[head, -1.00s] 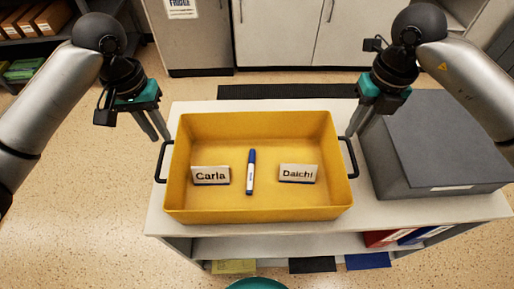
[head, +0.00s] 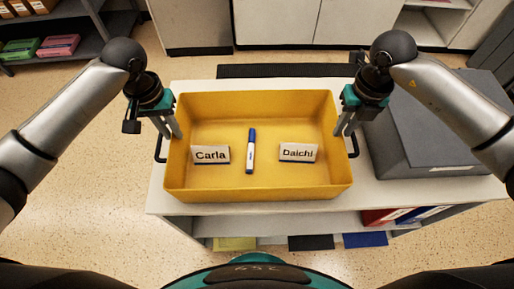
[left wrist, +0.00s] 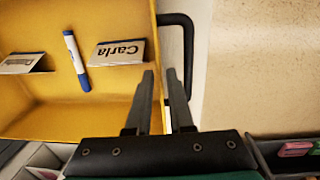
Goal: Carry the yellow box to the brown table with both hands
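The yellow box (head: 258,187) is an open tray with black handles at its left and right ends. It rests on a white-topped shelf unit (head: 420,192). My left gripper (head: 175,137) is at the box's left wall, fingers apart; in the left wrist view its fingers (left wrist: 162,76) straddle the wall beside the handle (left wrist: 187,50), with gaps showing. My right gripper (head: 343,134) is at the right wall near the other handle, its two fingers apart. Inside the box are a "Carla" name sign (head: 210,155), a blue-and-white marker (head: 251,152) and a "Daichi" sign (head: 298,153). No brown table is in view.
A dark grey case (head: 440,125) stands on the unit right of the box. Binders (head: 385,216) are on the shelf below. Pale cabinets (head: 275,22) stand behind, a dark shelf (head: 75,40) at back left. Floor (head: 70,130) is free at left.

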